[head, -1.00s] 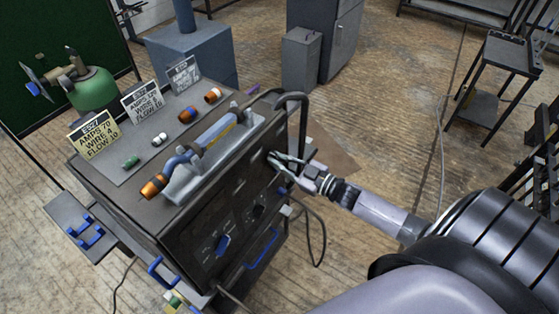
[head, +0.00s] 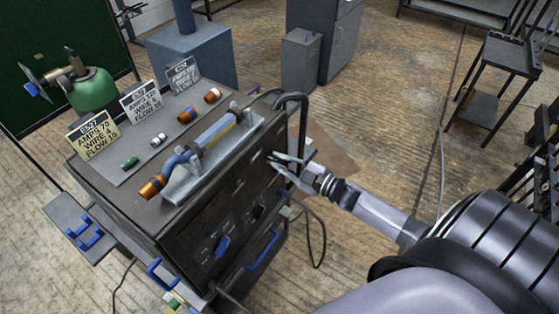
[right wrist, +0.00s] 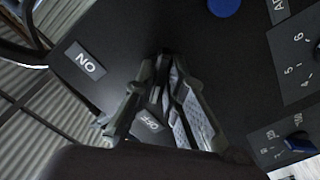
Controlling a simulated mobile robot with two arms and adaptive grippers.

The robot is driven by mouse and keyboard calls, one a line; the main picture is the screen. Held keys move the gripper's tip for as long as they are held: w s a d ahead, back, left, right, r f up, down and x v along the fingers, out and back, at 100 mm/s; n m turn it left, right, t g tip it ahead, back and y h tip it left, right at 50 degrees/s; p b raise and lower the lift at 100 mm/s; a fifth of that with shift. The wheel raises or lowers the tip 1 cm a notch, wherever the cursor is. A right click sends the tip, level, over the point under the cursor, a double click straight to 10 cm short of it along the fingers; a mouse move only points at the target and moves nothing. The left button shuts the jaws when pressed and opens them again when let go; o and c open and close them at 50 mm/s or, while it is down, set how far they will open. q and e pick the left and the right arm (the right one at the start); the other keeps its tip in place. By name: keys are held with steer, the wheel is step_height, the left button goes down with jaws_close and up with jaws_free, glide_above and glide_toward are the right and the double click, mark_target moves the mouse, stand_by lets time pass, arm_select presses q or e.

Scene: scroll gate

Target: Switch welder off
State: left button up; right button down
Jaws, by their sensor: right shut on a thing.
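The welder (head: 150,208) is a dark box at the left of the head view, with its control panel facing right. My right gripper (head: 274,162) reaches its upper panel from the right. In the right wrist view, the right gripper's fingers (right wrist: 164,75) are against the panel and closed on the power switch, which they hide. An "ON" label (right wrist: 86,62) shows to the left of the fingertips. An "OFF" label (right wrist: 151,124) shows between the fingers. The switch's exact position cannot be seen. My left gripper is out of view.
A bent black handle (head: 303,110) rises close to my right gripper. A torch (head: 190,165) lies in a tray on the welder, near setting cards (head: 93,134). A cable (head: 322,240) hangs below the gripper. Open floor (head: 390,130) lies to the right.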

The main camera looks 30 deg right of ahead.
steer(key=c, duration=1.7)
jaws_free()
steer(key=shift+o, duration=0.2)
steer(key=v, duration=1.2)
